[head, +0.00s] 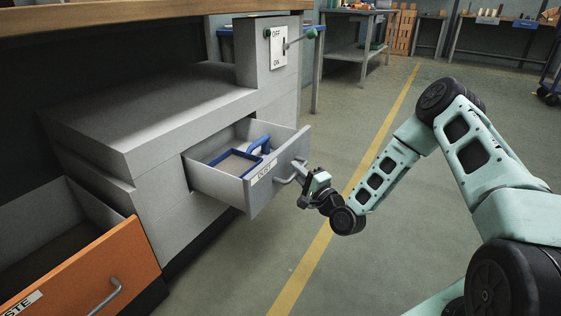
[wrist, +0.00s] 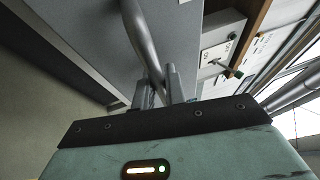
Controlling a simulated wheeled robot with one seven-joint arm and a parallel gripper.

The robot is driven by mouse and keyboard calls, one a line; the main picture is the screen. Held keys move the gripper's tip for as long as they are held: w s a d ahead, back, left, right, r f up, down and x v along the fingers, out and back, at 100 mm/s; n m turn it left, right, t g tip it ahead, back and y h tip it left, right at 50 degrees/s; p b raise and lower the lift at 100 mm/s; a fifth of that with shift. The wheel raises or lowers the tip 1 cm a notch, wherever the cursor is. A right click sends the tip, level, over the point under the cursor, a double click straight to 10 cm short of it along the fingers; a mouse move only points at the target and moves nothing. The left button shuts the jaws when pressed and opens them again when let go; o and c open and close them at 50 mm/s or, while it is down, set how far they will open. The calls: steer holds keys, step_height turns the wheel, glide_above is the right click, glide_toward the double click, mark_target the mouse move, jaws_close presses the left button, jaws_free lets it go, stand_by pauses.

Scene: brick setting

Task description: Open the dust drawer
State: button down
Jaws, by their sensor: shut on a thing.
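The dust drawer (head: 272,188) is grey, with a label on its front, and stands pulled out of the grey cabinet (head: 160,115) in the head view. A blue-framed thing with a blue handle (head: 240,155) lies inside it. My gripper (head: 303,177) is at the drawer's front, shut on its metal bar handle (head: 288,178). In the wrist view the handle (wrist: 143,40) runs down between the two fingers (wrist: 160,88), with the grey drawer front behind it. The fingertips are partly hidden in the head view.
An orange-fronted drawer (head: 95,272) stands open at the lower left. An OFF/ON switch plate (head: 278,47) with a lever is on the cabinet's upper right. The floor (head: 400,255) is clear to the right, with a yellow line (head: 325,232). A workbench (head: 350,42) stands behind.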

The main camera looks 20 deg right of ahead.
steer(key=shift+s+d+p, duration=0.3)
steer(key=shift+s+d, duration=0.45)
steer(key=shift+s, duration=0.35)
steer(key=shift+s+d+p, duration=0.25)
steer(key=shift+s+d, duration=0.5)
steer(key=shift+s, duration=0.3)
steer(key=c, duration=1.5)
jaws_free()
steer(key=shift+o, duration=0.2)
steer(key=p+v, duration=0.5)
steer(key=v, duration=1.2)
steer(key=shift+s+f, duration=0.15)
steer(key=shift+f, duration=0.05)
